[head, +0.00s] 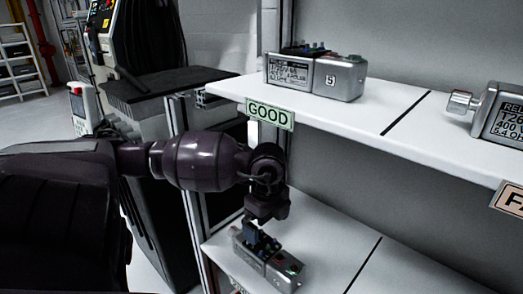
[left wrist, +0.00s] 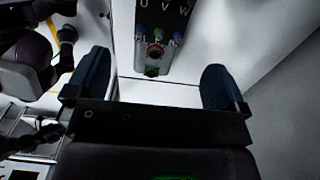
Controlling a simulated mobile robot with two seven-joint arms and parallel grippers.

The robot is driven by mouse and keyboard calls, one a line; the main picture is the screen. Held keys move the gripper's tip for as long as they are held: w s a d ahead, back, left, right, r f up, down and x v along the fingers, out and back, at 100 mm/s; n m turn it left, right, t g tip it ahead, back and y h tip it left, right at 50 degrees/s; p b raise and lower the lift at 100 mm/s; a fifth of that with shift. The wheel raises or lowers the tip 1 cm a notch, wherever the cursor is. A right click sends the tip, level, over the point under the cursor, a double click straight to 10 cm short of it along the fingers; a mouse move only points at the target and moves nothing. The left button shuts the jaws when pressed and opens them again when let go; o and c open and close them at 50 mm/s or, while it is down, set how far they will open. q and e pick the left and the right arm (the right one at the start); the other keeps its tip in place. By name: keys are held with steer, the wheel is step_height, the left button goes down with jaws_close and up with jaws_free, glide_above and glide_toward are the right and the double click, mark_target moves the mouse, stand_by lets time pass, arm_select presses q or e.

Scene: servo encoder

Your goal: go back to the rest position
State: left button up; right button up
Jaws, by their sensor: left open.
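My left gripper (head: 262,228) reaches in from the left over the lower shelf. In the left wrist view its two dark fingers (left wrist: 155,84) are spread apart with nothing between them. A grey servo box (head: 281,270) with coloured connectors sits on the lower shelf at or just beyond the fingertips. The same box shows in the left wrist view (left wrist: 150,62), marked U V W, ahead of the gap between the fingers. I cannot tell in the head view whether a finger touches it. My right gripper is not seen.
The upper shelf (head: 410,120) carries a servo box marked 5 (head: 342,80) above a green GOOD label (head: 269,114). Another box (head: 502,115) stands at the right, near a partly cut-off orange label (head: 509,197). A dark-topped cabinet (head: 165,85) stands left of the shelves.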

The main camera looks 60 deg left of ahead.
arm_select(q)
steer(key=shift+r, duration=0.5)
steer(key=shift+d, duration=0.1)
